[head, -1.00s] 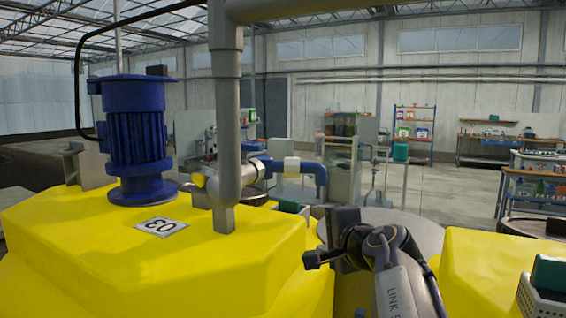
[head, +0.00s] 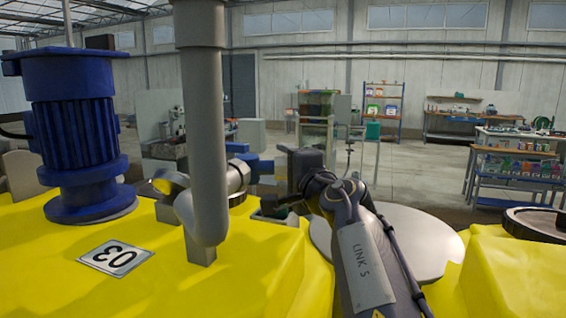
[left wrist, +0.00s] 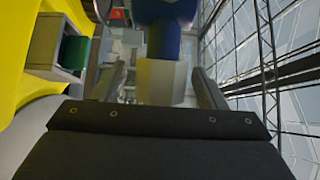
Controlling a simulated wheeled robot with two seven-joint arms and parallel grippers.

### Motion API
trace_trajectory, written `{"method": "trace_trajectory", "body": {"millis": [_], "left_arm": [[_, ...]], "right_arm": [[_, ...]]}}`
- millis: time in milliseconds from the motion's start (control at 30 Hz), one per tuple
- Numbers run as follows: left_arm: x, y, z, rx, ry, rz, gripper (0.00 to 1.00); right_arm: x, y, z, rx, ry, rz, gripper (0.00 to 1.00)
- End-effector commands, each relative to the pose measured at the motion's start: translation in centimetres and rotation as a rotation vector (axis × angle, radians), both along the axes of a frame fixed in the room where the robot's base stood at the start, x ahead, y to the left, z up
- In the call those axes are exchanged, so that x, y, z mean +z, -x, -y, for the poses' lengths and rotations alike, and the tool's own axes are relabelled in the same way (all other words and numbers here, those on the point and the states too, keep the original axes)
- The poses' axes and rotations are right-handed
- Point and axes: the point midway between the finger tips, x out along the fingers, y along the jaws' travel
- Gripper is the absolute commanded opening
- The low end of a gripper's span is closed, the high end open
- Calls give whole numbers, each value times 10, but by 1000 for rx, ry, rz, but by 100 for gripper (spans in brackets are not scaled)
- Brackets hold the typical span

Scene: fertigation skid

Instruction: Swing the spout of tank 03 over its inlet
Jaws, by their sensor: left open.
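Tank 03 is yellow, with a number plate (head: 115,257) on its top in the head view. Its blue spout (head: 262,166) sits behind the grey upright pipe, partly hidden by my left wrist. In the left wrist view the blue pipe (left wrist: 165,12) is at the top, with a pale block (left wrist: 160,82) below it. My left gripper (left wrist: 160,90) is open, one finger on each side of the pale block; contact is not clear. The gripper also shows small and dark in the head view (head: 280,170). My right gripper is out of view.
A grey upright pipe (head: 206,130) and a blue motor (head: 76,130) stand on the tank top. A small green-topped box (head: 270,207) sits near the gripper. Shelves and benches stand far behind.

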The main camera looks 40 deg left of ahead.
Motion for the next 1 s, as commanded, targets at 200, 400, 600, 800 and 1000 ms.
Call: {"method": "trace_trajectory", "body": {"millis": [200, 400, 600, 800, 1000], "left_arm": [[0, -5, -10, -1, 0, 1, 65], [0, -5, -10, -1, 1, 2, 64], [0, -5, -9, -1, 0, 1, 38], [0, -5, -9, -1, 0, 1, 12], [0, -5, -9, 3, 0, 1, 3]], "right_arm": [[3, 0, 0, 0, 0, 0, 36], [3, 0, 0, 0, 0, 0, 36], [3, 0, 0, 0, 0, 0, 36], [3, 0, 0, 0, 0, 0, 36], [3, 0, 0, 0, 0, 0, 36]]}}
